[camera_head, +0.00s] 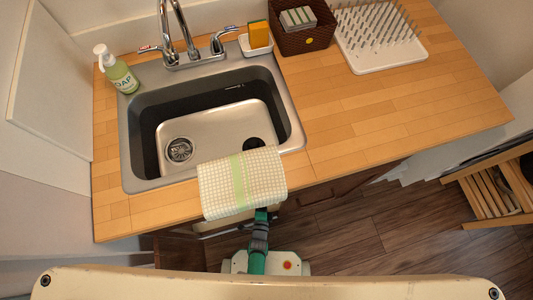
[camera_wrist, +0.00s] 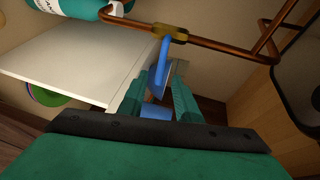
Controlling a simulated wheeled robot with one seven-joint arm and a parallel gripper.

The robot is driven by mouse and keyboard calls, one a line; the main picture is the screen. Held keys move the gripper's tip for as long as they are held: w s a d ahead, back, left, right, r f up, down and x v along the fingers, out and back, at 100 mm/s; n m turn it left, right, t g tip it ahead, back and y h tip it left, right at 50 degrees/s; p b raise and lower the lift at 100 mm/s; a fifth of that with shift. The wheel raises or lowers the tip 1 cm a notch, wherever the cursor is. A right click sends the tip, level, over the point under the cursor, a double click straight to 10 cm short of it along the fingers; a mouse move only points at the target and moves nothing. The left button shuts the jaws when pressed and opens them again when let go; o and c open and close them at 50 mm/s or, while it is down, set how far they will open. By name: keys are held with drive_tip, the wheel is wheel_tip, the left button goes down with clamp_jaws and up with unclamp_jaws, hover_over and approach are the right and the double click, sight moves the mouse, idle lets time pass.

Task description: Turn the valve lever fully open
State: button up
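In the wrist view a blue valve lever (camera_wrist: 160,65) hangs down from a brass valve body (camera_wrist: 169,33) on a copper pipe. The lever points mostly downward, across the line of the pipe. My gripper (camera_wrist: 165,72) has green fingers that stand apart on either side of the lever's lower part. I cannot tell whether either finger touches it. Another blue part shows lower between the fingers, partly hidden. In the head view the valve and the gripper are hidden beneath the counter, and my arm reaches under its front edge.
A copper pipe (camera_wrist: 225,46) bends up at the right. A teal bottle (camera_wrist: 75,7) and a white panel (camera_wrist: 75,65) are at the left. Above, the counter (camera_head: 375,120) holds a sink (camera_head: 218,120), with a checked towel (camera_head: 242,183) over its front edge.

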drive_tip(key=w, duration=0.3)
drive_tip(key=w+f, duration=0.1)
drive_tip(key=w, duration=0.1)
drive_tip(key=shift+d, duration=0.35)
drive_tip(key=shift+w+a, duration=0.1)
drive_tip(key=shift+w, duration=0.25)
clamp_jaws()
